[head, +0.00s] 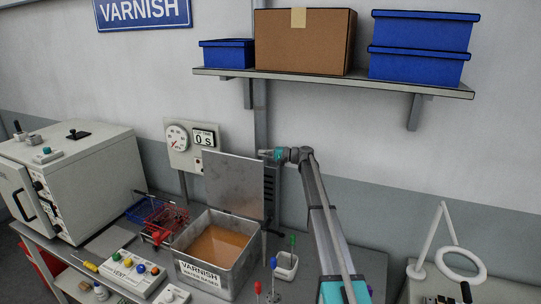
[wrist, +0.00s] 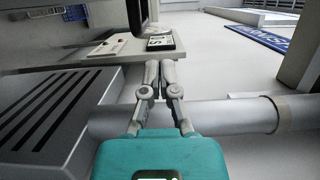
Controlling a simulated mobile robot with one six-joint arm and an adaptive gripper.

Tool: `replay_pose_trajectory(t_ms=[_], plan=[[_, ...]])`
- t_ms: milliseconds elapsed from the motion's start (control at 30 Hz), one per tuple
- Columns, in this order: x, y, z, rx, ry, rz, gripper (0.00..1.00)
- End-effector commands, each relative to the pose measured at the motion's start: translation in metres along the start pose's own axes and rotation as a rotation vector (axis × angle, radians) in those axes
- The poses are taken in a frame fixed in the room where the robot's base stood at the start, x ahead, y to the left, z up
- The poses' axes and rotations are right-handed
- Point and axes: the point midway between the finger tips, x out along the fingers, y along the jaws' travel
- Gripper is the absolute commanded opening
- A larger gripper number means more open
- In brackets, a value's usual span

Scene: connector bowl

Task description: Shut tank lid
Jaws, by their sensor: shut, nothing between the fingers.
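The varnish tank (head: 205,272) is an open metal box with brown liquid (head: 217,243) inside, on the bench. Its grey metal lid (head: 233,183) stands open, nearly upright, at the tank's back edge. My gripper (head: 263,154) is at the lid's upper right corner, at about the height of its top edge; I cannot tell whether it touches the lid. In the wrist view my gripper's fingers (wrist: 160,66) are together with nothing between them. I cannot make out the lid for sure in the wrist view.
A gauge and timer panel (head: 192,143) is on the wall behind the lid; its display shows in the wrist view (wrist: 160,42). A slotted grey box (wrist: 45,110) is close beside my gripper. A red wire basket (head: 165,218) and button box (head: 133,272) stand left of the tank. A white cup (head: 285,268) is right.

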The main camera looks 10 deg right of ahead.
Motion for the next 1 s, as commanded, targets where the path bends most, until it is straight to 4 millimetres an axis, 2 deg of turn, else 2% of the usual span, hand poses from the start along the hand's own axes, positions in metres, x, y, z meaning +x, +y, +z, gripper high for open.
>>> replay_pose_trajectory(t_ms=[200, 300, 500, 1000], plan=[[0.035, 0.0, 0.0, 0.0, -0.001, 0.0, 0.0], [0.036, 0.0, 0.017, 0.0, 0.0, 0.0, 0.0], [0.041, 0.0, 0.034, 0.0, 0.0, 0.0, 0.0], [0.044, 0.0, 0.039, 0.0, -0.001, 0.0, 0.0]])
